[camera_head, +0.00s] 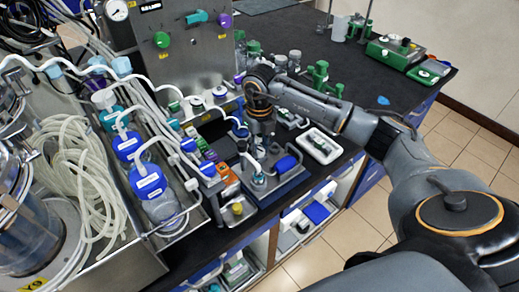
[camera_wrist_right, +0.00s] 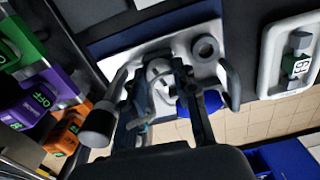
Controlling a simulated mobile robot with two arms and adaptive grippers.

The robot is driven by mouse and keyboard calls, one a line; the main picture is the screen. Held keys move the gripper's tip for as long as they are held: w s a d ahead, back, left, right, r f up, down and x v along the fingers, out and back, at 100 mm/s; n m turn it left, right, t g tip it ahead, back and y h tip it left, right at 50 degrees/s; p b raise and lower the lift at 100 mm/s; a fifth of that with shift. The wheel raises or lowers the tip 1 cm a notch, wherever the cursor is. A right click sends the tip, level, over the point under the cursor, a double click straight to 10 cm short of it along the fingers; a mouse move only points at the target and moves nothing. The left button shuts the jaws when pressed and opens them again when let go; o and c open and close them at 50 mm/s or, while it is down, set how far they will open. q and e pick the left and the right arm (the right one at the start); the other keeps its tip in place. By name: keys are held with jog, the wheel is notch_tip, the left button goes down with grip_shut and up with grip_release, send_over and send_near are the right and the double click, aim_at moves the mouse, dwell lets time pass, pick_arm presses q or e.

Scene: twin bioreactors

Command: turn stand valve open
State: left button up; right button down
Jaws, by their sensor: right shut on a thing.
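The stand (camera_head: 290,183) is a grey and blue plate with metal fittings on the bench's front edge. In the right wrist view its pale plate (camera_wrist_right: 205,70) lies below my fingers. My right gripper (camera_head: 259,150) points down over the stand, and its fingers show in the right wrist view (camera_wrist_right: 168,85). It is shut on a small pale fitting (camera_wrist_right: 158,72), which appears to be the stand valve. The fingers hide much of it, so its turn angle cannot be told. A blue part (camera_head: 284,164) sits beside the gripper on the stand. My left gripper is not in view.
A white tray (camera_head: 319,146) with a small device lies right of the stand. Green, purple and orange modules (camera_wrist_right: 45,95) stand close on its left. Blue-capped bottles (camera_head: 150,185) and hoses fill the metal rack at left. The bench (camera_head: 345,85) has free room at right.

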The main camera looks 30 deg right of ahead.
jog(key=n+b, duration=0.2)
jog(key=n, duration=0.1)
jog(key=shift+f+n, duration=0.1)
jog(key=shift+n, duration=0.3)
jog(key=n+b, duration=0.3)
jog(key=n, duration=0.1)
jog(key=shift+n, duration=0.3)
jog(key=n+b, duration=0.2)
jog(key=n, duration=0.1)
jog(key=shift+n+b, duration=0.7)
jog(key=shift+n, duration=1.3)
jog(key=c, duration=1.3)
grip_release()
